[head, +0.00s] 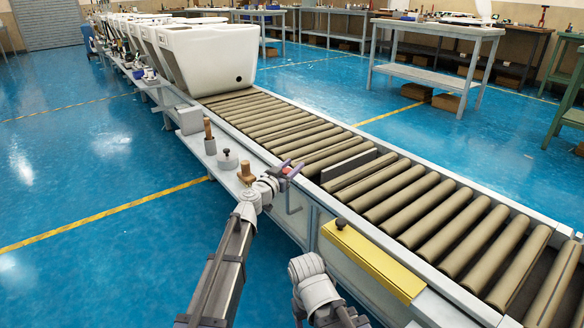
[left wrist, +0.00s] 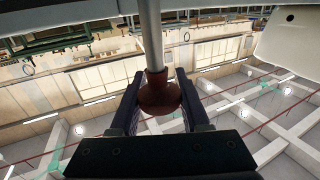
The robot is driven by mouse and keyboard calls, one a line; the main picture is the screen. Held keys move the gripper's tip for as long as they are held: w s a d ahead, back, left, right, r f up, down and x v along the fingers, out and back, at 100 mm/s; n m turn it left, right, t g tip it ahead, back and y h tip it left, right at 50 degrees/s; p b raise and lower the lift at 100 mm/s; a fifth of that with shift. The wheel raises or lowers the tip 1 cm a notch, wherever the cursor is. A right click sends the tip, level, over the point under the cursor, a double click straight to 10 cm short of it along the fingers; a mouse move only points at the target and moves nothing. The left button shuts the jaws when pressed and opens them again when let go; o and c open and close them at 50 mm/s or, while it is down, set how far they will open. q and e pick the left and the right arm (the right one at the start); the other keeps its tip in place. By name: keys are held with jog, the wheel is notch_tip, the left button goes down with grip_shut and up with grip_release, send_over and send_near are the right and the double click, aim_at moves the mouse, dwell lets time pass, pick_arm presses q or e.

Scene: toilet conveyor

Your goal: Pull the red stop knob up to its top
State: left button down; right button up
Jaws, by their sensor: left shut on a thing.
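The red stop knob (left wrist: 158,97) shows in the left wrist view as a dark red rounded knob on a grey metal rod (left wrist: 151,35). My left gripper (left wrist: 157,100) has its two dark fingers on either side of the knob and is shut on it. In the head view, my left gripper (head: 287,172) is at the near edge of the conveyor, with a small bit of red (head: 287,171) showing at its fingers. The rest of the knob is hidden there. My right gripper is not in view; only part of the right arm shows at the bottom.
The roller conveyor (head: 378,190) runs from back left to front right, with white toilet bodies (head: 207,58) at its far end. A yellow box (head: 373,262) with a black knob (head: 341,223) sits on the near side. Wooden-handled tools (head: 209,135) stand on the side ledge.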

pick_arm(q)
notch_tip(320, 180, up, 4)
jog(key=p, duration=0.3)
jog(key=shift+r, duration=0.15)
jog(key=shift+c, duration=2)
grip_release()
jog(key=v, duration=0.7)
jog(key=shift+s+a, duration=0.2)
jog(key=shift+s, duration=0.15)
